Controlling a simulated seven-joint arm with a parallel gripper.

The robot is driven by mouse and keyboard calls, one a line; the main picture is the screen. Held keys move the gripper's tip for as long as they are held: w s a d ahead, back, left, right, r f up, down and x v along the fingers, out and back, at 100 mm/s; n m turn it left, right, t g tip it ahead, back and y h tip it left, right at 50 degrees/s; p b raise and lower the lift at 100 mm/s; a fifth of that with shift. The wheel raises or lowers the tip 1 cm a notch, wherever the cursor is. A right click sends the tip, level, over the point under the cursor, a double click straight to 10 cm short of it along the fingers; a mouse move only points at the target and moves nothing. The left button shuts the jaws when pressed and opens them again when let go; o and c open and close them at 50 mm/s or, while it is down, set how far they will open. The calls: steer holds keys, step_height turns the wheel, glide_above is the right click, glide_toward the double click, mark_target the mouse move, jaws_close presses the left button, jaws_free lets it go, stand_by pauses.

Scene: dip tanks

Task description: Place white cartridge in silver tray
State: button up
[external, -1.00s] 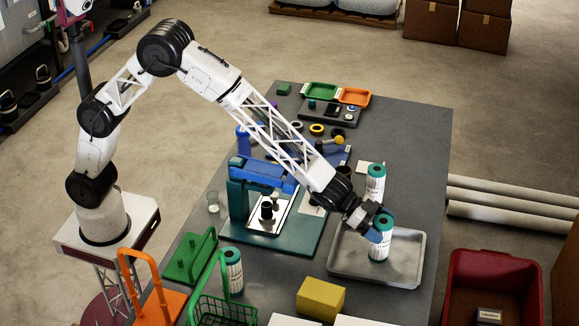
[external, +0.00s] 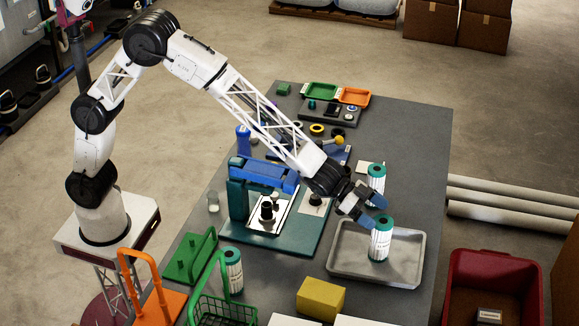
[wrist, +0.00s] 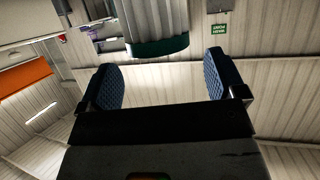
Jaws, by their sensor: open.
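A white cartridge (external: 380,243) with green end caps stands upright in the silver tray (external: 345,267). My gripper (external: 372,205) is open and empty, just above and to the left of that cartridge's top in the external view. In the wrist view my two blue finger pads (wrist: 164,86) are spread apart with nothing between them. A green-capped cartridge end (wrist: 158,46) shows beyond them. A second white cartridge (external: 376,181) stands behind the tray, and a third (external: 232,272) stands at the front left of the table.
A teal press (external: 240,205) with a blue arm stands left of the tray. A yellow block (external: 320,298), a green basket (external: 222,310) and an orange handled rack (external: 160,300) are at the front. A red bin (external: 495,270) is on the floor at right.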

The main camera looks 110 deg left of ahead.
steer(key=shift+r, duration=2)
steer(key=s+a+r+n+g+y, duration=0.1)
steer(key=s+r, duration=0.3)
steer(key=s, duration=0.6)
steer(key=s+a+r+n+g+y, duration=0.1)
steer(key=s+r+g+y, duration=0.15)
steer(key=s, duration=0.75)
steer(key=s+a+r+g+y, duration=0.1)
steer(key=s+r, duration=0.3)
steer(key=s, duration=0.5)
steer(key=s+d+f+g, duration=0.1)
steer(key=s+g, duration=0.1)
steer(key=s, duration=1.1)
steer(key=s+d+f+g+h, duration=0.1)
steer(key=s+f+g, duration=0.1)
steer(key=s, duration=1.1)
steer(key=s+d+f+g, duration=0.1)
steer(key=s+d+g, duration=0.1)
steer(key=s, duration=1.1)
steer(key=shift+s+f+h, duration=0.15)
steer(key=shift+s+h, duration=0.1)
steer(key=shift+h, duration=0.1)
